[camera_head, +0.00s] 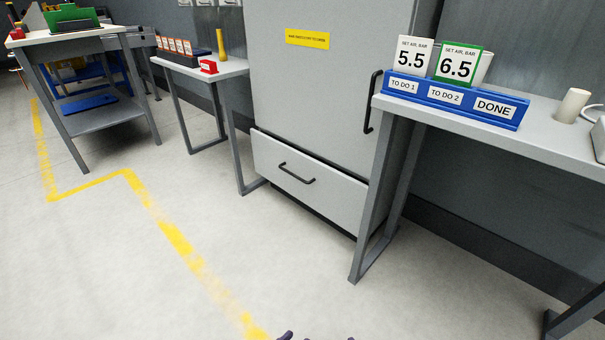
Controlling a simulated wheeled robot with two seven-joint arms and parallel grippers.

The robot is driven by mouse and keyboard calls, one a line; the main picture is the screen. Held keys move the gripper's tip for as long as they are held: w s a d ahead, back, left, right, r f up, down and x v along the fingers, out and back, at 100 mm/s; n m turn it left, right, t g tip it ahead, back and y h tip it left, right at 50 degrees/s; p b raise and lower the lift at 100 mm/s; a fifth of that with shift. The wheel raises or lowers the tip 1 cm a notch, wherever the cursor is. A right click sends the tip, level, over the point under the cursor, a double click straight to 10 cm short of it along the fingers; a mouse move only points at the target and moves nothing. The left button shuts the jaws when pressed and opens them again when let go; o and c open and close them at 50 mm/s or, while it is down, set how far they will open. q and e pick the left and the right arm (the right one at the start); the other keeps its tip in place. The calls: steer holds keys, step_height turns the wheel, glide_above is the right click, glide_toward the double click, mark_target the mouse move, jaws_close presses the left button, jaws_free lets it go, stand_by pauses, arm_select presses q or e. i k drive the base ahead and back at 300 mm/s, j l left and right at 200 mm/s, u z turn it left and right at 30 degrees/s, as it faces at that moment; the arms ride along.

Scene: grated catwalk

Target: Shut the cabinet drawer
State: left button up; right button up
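The grey cabinet (330,85) stands in the middle of the camera_head view, with a tall door above and a low drawer (340,200) at its bottom. The drawer front has a black bar handle (296,174). A dark gap runs along the drawer's top edge, and its front seems to stand out a little from the door above; how far I cannot tell. Small dark shapes at the bottom edge of the view are parts of me, too cut off to make out. Neither gripper can be made out, and nothing touches the drawer.
A right-hand table (555,140) holds a blue card rack (455,104), and its legs stand close to the drawer's right end. A small table (232,69) stands left of the cabinet. A yellow floor line (172,236) crosses clear floor in front.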

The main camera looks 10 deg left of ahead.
mark_target(330, 191)
steer(key=i+j+z, duration=0.1)
steer(key=z, duration=0.4)
steer(key=i+j+z, duration=0.1)
steer(key=j+z, duration=0.25)
steer(key=z, duration=0.15)
steer(key=j+z, duration=0.25)
steer(key=z, duration=0.2)
